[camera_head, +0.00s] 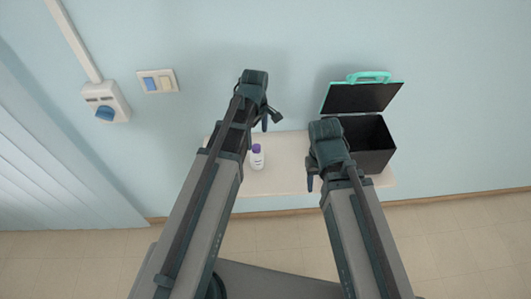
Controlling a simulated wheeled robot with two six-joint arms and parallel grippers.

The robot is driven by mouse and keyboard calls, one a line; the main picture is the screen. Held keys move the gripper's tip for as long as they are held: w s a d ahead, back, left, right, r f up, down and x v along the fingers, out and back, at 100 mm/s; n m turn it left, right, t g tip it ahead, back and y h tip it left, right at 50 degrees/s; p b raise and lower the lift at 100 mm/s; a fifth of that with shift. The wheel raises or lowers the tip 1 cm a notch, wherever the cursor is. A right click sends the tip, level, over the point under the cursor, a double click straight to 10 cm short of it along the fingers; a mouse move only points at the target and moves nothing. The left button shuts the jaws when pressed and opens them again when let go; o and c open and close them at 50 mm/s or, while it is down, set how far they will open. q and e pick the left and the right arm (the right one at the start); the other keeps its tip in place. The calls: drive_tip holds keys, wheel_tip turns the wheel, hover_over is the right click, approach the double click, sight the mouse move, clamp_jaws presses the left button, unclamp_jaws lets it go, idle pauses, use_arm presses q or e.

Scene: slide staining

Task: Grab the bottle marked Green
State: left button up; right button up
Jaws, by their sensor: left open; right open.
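A small white bottle with a purple cap (257,158) stands on the pale shelf, between my two arms. Its label is too small to read, and no bottle marked Green can be made out. My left gripper (270,121) is open and empty, above and slightly right of the bottle in the picture, apart from it. My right gripper (310,178) is open and empty, to the right of the bottle, near the dark box. My arms hide parts of the shelf.
The pale shelf (285,177) runs along the light blue wall. A black box (372,160) with a raised, teal-edged lid (362,97) stands at its right. A wall switch (157,82) and a socket with a blue plug (105,112) are at the left.

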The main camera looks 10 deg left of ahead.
sight(257, 145)
use_arm(q)
drive_tip(key=shift+w, duration=0.15)
drive_tip(key=shift+a+f+b, duration=0.1)
drive_tip(key=shift+f+b, duration=0.2)
drive_tip(key=shift+b, duration=0.05)
wheel_tip(257, 145, down, 8)
drive_tip(key=b, duration=0.8)
drive_tip(key=shift+f, duration=0.1)
drive_tip(key=f+b, duration=0.5)
drive_tip(key=shift+s, duration=0.35)
clamp_jaws()
